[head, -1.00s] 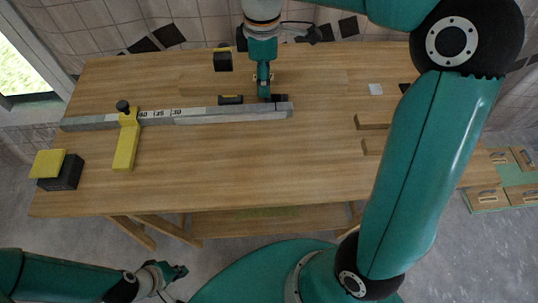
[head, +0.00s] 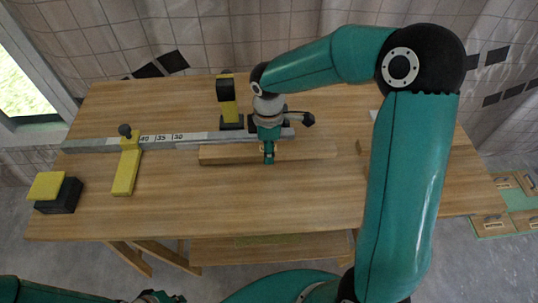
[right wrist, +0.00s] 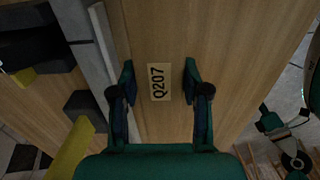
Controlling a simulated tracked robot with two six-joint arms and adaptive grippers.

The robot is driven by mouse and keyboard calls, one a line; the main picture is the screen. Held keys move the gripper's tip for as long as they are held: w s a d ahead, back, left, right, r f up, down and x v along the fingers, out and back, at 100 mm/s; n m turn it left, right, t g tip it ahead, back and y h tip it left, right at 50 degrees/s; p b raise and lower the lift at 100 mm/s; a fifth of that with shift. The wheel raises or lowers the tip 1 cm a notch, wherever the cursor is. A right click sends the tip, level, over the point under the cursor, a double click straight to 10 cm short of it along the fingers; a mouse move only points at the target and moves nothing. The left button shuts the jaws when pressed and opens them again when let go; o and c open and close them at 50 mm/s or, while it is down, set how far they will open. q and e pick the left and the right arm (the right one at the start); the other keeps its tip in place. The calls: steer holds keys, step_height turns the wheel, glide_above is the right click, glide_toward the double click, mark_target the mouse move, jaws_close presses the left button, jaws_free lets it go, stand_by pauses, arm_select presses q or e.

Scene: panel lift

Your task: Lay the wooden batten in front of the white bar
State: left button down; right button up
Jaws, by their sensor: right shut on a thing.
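The wooden batten (head: 228,154) is a pale block just in front of the long white-grey bar (head: 92,146), roughly parallel to it. My right gripper (head: 268,158) is shut on the batten near its right end. In the right wrist view, the fingers (right wrist: 158,85) stand either side of wood with a label reading Q207, and the bar (right wrist: 101,40) runs to the left. I cannot tell whether the batten touches the table. My left gripper (head: 160,297) is only partly in view at the bottom edge, its jaws unclear.
A yellow clamp (head: 126,172) with a black knob crosses the bar at the left. A black-and-yellow upright piece (head: 229,105) stands behind the bar. A yellow-topped black block (head: 58,192) is at the table's left edge. The front of the table (head: 240,205) is clear.

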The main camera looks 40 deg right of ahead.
steer(key=shift+f, duration=1.9)
steer(key=o, duration=1.3)
step_height(320, 180, up, 12)
steer(key=shift+r, duration=0.1)
